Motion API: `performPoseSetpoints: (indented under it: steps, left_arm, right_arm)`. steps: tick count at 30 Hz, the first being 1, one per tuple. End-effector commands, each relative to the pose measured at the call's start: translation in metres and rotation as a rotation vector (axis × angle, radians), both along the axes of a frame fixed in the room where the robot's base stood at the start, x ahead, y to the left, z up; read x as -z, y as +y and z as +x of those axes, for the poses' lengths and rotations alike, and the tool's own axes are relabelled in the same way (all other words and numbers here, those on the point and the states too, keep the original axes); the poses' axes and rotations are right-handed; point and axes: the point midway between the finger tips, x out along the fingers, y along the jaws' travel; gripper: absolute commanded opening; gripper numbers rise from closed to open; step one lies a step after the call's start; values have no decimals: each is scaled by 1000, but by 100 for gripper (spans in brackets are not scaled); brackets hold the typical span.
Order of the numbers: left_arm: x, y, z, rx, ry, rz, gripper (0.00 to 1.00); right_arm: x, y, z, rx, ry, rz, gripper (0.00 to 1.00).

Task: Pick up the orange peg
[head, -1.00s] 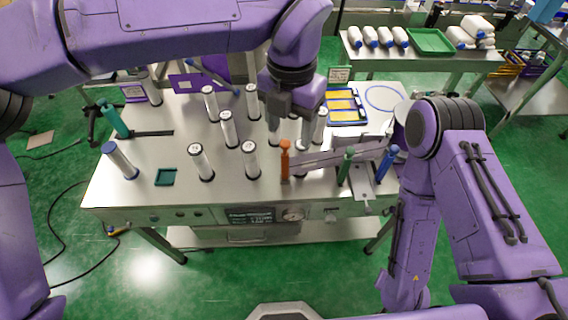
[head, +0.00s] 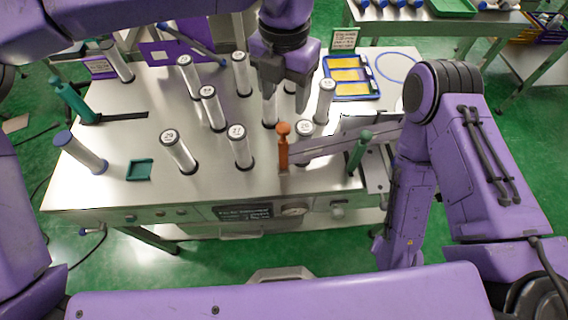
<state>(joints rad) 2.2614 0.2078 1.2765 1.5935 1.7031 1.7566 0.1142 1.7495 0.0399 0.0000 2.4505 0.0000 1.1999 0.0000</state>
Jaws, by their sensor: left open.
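The orange peg (head: 283,150) stands upright near the front edge of the metal table, right of its middle, with a round knob on top. My left gripper (head: 286,104) is above the table, just behind the peg in the picture, with its fingers pointing down. It is open and holds nothing; in the picture its fingertips are a little above the peg's knob and apart from it.
Several white-capped cylinders (head: 240,148) stand around the peg and under the gripper. A teal peg (head: 74,100) leans at the left. The table (head: 215,195) is bare in front of the cylinders.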

Motion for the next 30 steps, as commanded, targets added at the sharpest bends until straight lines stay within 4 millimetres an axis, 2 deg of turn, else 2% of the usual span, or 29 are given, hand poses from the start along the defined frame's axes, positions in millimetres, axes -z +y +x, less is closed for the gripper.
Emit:
performPoseSetpoints:
  steps: [1, 3, 13, 21, 24, 30]
  left_arm:
    - [11, 0, 0, -1, 0, 0, 61]
    - [14, 0, 0, 0, 1, 1, 61]
    - [61, -1, -2, 2, 2, 0, 61]
    - [104, 1, -14, 4, 3, 1, 61]
    - [113, 1, -14, 3, 1, -1, 61]
    - [115, 1, -14, 3, 1, -1, 61]
  right_arm:
    - [11, 0, 0, 0, 0, 0, 0]
    - [12, 0, 0, 0, -1, -1, 0]
    - [3, 0, 0, 0, -1, -1, 0]
    - [-10, 0, 1, 0, -1, 0, 0]
    - [-11, 0, 0, 0, -1, 0, 0]
    - [-10, 0, 0, 0, -1, 0, 0]
